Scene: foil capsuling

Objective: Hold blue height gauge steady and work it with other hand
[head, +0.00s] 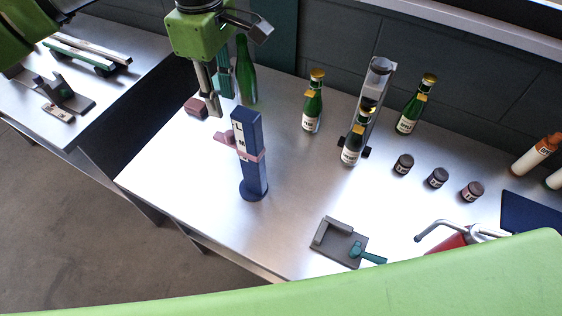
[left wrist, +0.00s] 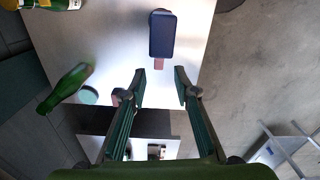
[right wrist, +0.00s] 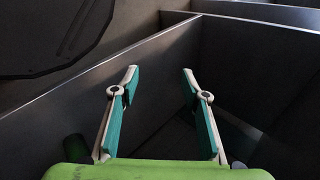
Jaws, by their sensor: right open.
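The blue height gauge (head: 249,180) stands upright on a round base near the left end of the metal table, with a pink slider (head: 225,138) on its column. My left gripper (head: 215,105) is above and behind the gauge's left side, apart from it. In the left wrist view, the left gripper (left wrist: 160,88) is open and empty, and the gauge's blue top (left wrist: 176,35) lies beyond its fingertips with a bit of pink showing. My right gripper (right wrist: 160,85) is open and empty in the right wrist view, over dark panels. It is outside the head view.
Labelled bottles (head: 312,108), a grey stand (head: 378,95), several dark jars (head: 437,178) and a grey fixture (head: 335,243) are to the right.

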